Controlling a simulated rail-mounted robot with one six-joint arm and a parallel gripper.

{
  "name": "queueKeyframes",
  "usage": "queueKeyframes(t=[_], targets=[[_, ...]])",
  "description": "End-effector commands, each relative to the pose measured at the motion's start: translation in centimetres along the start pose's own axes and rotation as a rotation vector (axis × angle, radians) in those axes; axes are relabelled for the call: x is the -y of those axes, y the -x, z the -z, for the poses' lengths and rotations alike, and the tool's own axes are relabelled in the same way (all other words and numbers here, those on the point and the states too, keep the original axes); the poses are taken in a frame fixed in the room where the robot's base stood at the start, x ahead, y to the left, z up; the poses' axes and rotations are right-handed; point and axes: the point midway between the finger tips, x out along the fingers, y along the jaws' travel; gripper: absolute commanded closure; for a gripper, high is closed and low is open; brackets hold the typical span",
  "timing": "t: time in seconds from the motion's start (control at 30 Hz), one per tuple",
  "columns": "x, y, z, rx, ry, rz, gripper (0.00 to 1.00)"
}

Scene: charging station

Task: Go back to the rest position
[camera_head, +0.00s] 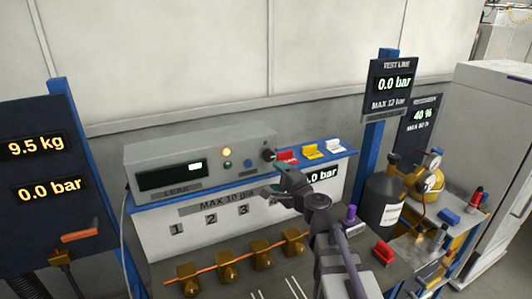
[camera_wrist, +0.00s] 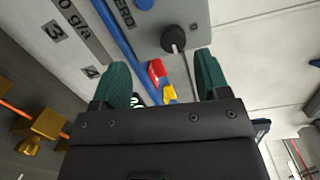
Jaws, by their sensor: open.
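My gripper (camera_head: 290,186) is in front of the right end of the grey leak tester (camera_head: 200,158), near its black knob (camera_head: 268,155). In the wrist view my gripper (camera_wrist: 163,78) has its two green fingers apart, with nothing held between them. The black knob (camera_wrist: 173,38) and the red and yellow clips on the blue shelf show beyond the fingers. My arm hides part of the panel and bench behind it.
Brass valves (camera_head: 228,265) stand along the bench front. Red, yellow and white clips (camera_head: 311,151) sit on the blue shelf. A dark cylinder (camera_head: 382,200), a purple-capped item (camera_head: 350,214) and a red block (camera_head: 383,252) are at right. A blue post (camera_head: 374,150) carries the test line display.

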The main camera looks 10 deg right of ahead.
Motion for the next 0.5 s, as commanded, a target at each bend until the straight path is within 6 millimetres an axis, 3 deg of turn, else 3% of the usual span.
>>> queueKeyframes(t=[0.07, 0.17, 0.2, 0.3, 0.4, 0.5], targets=[[-2.8, 0.8, -2.6, 0.15, 0.207, -0.141, 0.31], [-9.6, 4.2, -5.4, 0.405, 0.542, -0.458, 0.31], [-12.5, 6.4, -5.7, 0.505, 0.662, -0.612, 0.31], [-17.8, 12.6, -4.8, 0.698, 0.879, -0.999, 0.31], [-19.9, 17.4, -3.1, 0.787, 0.988, -1.3, 0.31], [-20.5, 19.3, -2.3, 0.791, 1.048, -1.44, 0.31]])
